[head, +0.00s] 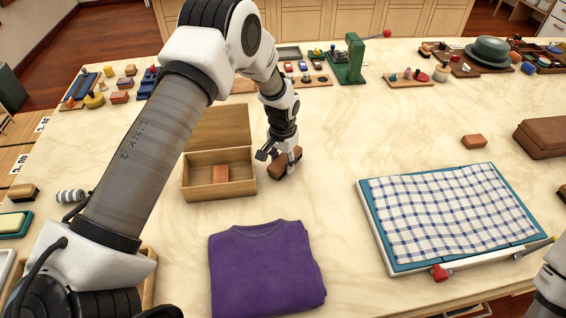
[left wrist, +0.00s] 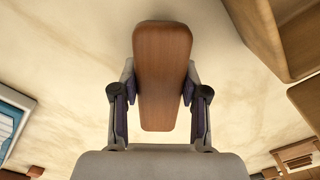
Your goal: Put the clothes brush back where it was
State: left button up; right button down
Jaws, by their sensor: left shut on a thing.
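My left gripper (head: 287,160) is shut on the clothes brush (head: 284,169), just right of the open wooden box. In the left wrist view the brush's smooth brown wooden back (left wrist: 162,75) lies between the two fingers of the left gripper (left wrist: 160,92), its long side pointing away from the palm. The brush is low over the pale tabletop; I cannot tell whether it touches it. Its bristles are hidden. My right gripper is out of view; only a part of my right arm shows at the lower right edge.
The wooden box (head: 203,191) has its lid up and a reddish block (head: 220,174) inside. A folded purple sweater (head: 265,268) lies in front. A checked cloth (head: 450,212) on a board lies right. A loose brown block (head: 474,141) lies beyond. The middle tabletop is clear.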

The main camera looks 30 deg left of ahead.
aim_at(282, 160)
pick_arm(q)
jog(key=shift+f, duration=0.45)
jog(key=shift+f, duration=0.15)
jog(key=o, duration=1.2)
jog(key=shift+r, duration=0.25)
notch_tip(282, 160, up, 12)
jog(key=b, duration=0.2)
